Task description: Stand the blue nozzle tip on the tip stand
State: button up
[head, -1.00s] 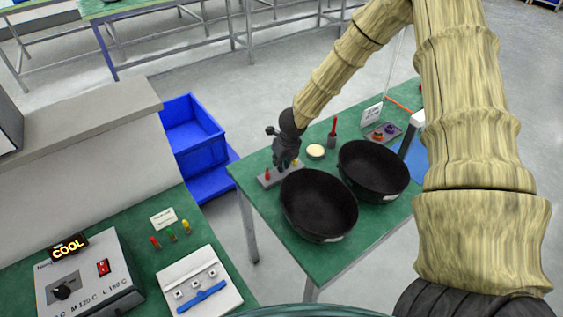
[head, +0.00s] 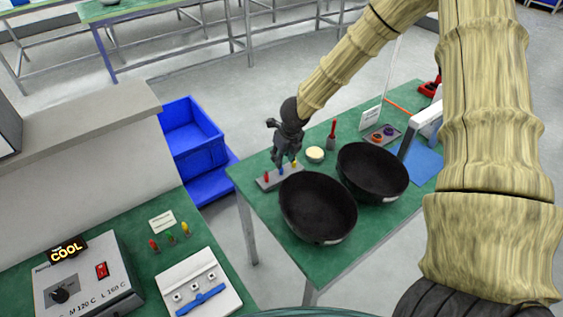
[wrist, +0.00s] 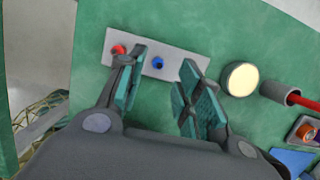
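The blue nozzle tip (head: 281,172) stands on the grey tip stand (head: 263,185), between a red tip (head: 267,176) and a yellow tip (head: 294,163). In the wrist view, the blue tip (wrist: 158,62) looks upright, seen from above, with the red tip (wrist: 118,50) to its left on the stand (wrist: 148,36). My gripper (head: 283,160) is just above the stand. In the wrist view, my gripper (wrist: 161,76) is open, its fingers apart on either side of the blue tip, with nothing held. The yellow tip is hidden in the wrist view, apparently behind the right finger.
Two black bowls (head: 318,208) (head: 372,172) stand close in front and right of the stand. A round cream-coloured pad (head: 315,154), a red-handled tool (head: 332,132) and a small tray (head: 391,141) lie to the right. A heater box (head: 88,281) sits on the left table.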

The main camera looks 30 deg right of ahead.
jog(key=v, duration=0.7)
jog(key=shift+r, duration=0.15)
